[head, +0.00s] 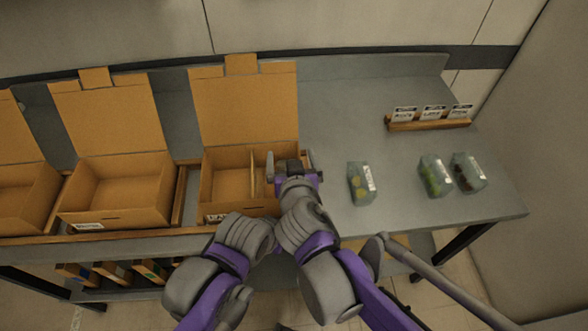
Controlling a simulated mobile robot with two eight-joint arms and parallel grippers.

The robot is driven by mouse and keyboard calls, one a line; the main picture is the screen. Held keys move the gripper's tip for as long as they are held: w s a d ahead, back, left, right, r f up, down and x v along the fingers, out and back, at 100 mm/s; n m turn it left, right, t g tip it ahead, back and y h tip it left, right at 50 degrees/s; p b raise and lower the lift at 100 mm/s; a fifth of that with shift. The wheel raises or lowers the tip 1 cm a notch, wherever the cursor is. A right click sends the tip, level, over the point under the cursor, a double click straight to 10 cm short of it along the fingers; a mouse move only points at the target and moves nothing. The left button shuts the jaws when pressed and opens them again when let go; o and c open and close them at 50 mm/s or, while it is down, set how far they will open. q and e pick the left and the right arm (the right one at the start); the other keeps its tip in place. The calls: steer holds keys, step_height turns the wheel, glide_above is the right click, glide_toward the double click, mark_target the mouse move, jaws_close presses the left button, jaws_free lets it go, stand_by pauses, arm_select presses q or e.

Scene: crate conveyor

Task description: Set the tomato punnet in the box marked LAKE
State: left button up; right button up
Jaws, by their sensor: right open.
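Three clear punnets stand on the right of the grey table: one with yellowish contents (362,184), one with green contents (435,177) and one with dark contents (468,173). I cannot tell which holds tomatoes; no red shows. Open cardboard boxes stand to the left: a right box (243,95) with an inner divider, a middle box (115,214) and a left box (25,215) cut by the picture edge. Their labels are too small or hidden to read as LAKE. My right gripper (290,160) is open over the right box's right side, apart from the punnets. My left gripper is out of sight.
A wooden holder with several small cards (430,124) stands at the back right. Table surface (335,110) is clear behind the punnets. Wooden rails (180,195) separate the boxes.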

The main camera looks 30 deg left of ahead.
steer(key=v, duration=0.7)
steer(key=shift+s+p, duration=0.2)
steer(key=shift+p, duration=0.15)
steer(key=shift+d, duration=0.1)
steer(key=w+d+f+m+g+h, duration=0.1)
steer(key=d+f+m+h, duration=0.2)
steer(key=d, duration=0.7)
steer(key=w+d+f+g+h, duration=0.1)
steer(key=w+d+f+h, duration=0.2)
steer(key=d, duration=0.7)
steer(key=s+d+f+m+g, duration=0.1)
steer(key=s+d+f+g, duration=0.1)
steer(key=s+d+f, duration=0.2)
steer(key=s+d+f+m+g+h, duration=0.1)
steer(key=s+d+f, duration=0.3)
steer(key=d, duration=0.6)
steer(key=s+m+g, duration=0.1)
steer(key=s, duration=0.1)
steer(key=shift+s+d, duration=0.3)
steer(key=shift+s, duration=0.05)
steer(key=shift+w+a, duration=0.1)
